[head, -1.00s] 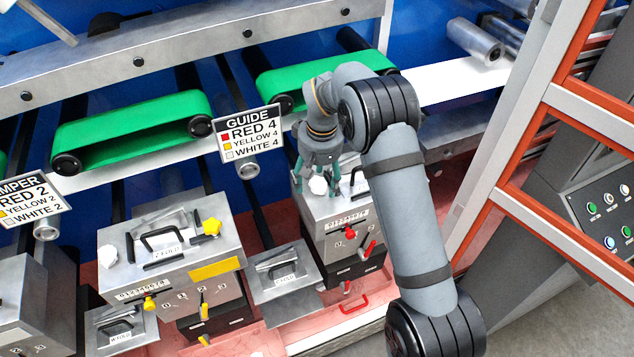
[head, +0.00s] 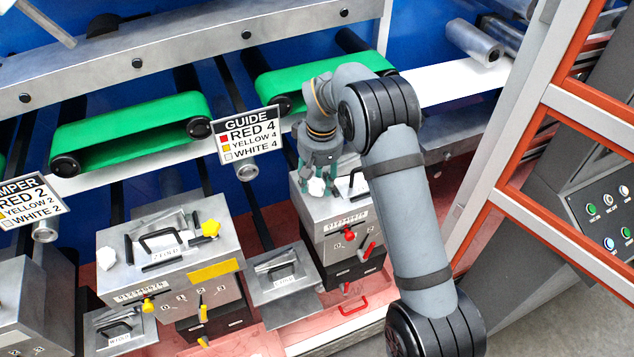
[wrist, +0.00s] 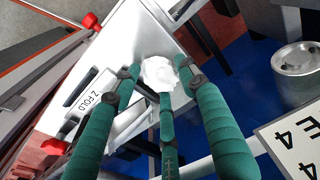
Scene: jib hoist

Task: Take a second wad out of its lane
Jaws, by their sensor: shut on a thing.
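My gripper (head: 317,183) is at the top of the right-hand metal box (head: 313,212), its teal fingers closed around a white crumpled wad (head: 316,187). In the wrist view the wad (wrist: 158,74) sits between the fingertips, over the box's bare metal top near a label reading Z FOLD. The fingers cover part of it, and I cannot tell whether it touches the top. Another white wad (head: 106,259) and a yellow wad (head: 211,228) lie on top of the middle metal box (head: 190,245).
A GUIDE sign (head: 249,134) reads red 4, yellow 4, white 4. Green belts (head: 130,128) run behind the boxes. A red lever (head: 369,249) sticks out of the right-hand box's front. An orange frame (head: 590,115) and a button panel (head: 610,215) stand at right.

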